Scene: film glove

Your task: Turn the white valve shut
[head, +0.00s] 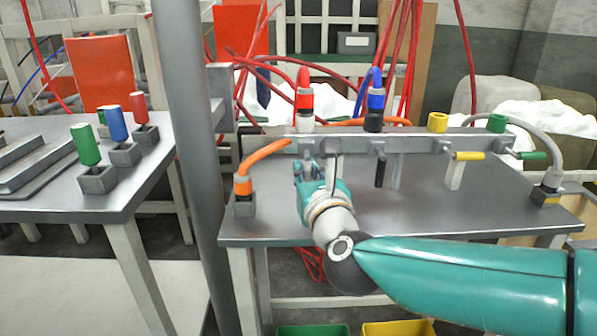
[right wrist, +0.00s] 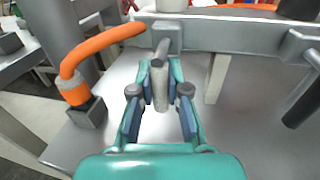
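The white valve's handle (right wrist: 161,88) is a pale grey-white bar on the grey manifold; in the right wrist view it points from the pipe towards the camera. In the head view the handle (head: 331,172) hangs down from the manifold, partly hidden by my gripper. My right gripper (right wrist: 160,80) has a finger on each side of the handle, with narrow gaps seeming to show; contact is hard to tell. In the head view, my right gripper (head: 322,172) is below the manifold's left part. My left gripper is not in view.
The manifold (head: 420,143) also carries black (head: 381,170), yellow (head: 469,156) and green (head: 531,155) handles. An orange hose (head: 262,152) ends in a socket left of my gripper. A grey post (head: 185,130) stands left, before a table with coloured plugs.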

